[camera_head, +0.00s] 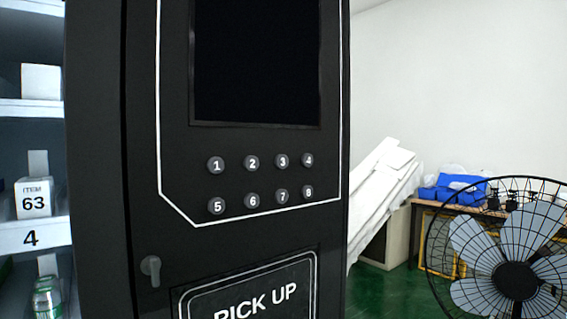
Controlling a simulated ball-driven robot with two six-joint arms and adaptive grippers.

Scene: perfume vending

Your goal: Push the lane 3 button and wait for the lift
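The black vending machine (100,180) fills the left and middle of the head view. Its keypad has two rows of round numbered buttons under a dark screen (256,60). The lane 3 button (283,161) is in the upper row, between button 2 (252,163) and button 4 (308,160). Nothing touches the buttons. A panel marked PICK UP (255,300) is below the keypad, cut off by the lower edge. No lift shows. Neither of my grippers is in view.
Lit shelves (30,107) with boxes and a green bottle (46,300) are at the left. A caged fan (515,280) stands at the lower right, before a table with blue bins. White boards (385,185) lean behind the machine.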

